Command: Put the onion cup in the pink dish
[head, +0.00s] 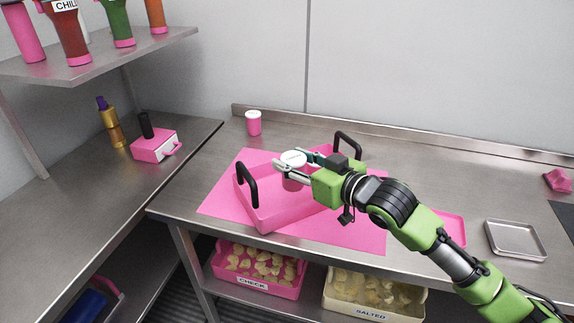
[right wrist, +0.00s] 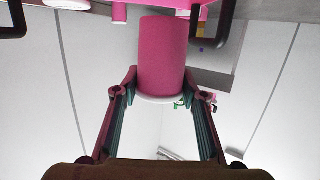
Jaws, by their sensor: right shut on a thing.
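A pink cup with a white lid (head: 292,183) is between the fingers of my right gripper (head: 291,166), which is shut on it. It also shows pink in the right wrist view (right wrist: 163,58), with its white lid edge between the fingertips (right wrist: 162,97). No label is readable on it. The pink dish (head: 285,214), with two black handles, lies under the held cup. The cup appears upright over the dish's inside; I cannot tell whether it touches the floor of the dish. My right gripper and forearm hide the dish's right part. My left gripper is not in view.
A second pink cup with a white lid (head: 254,123) stands behind the dish near the wall. A pink mat (head: 226,201) lies under the dish. A metal tray (head: 515,240) is at the right. A pink box (head: 155,146) sits on the left counter. Food bins are below.

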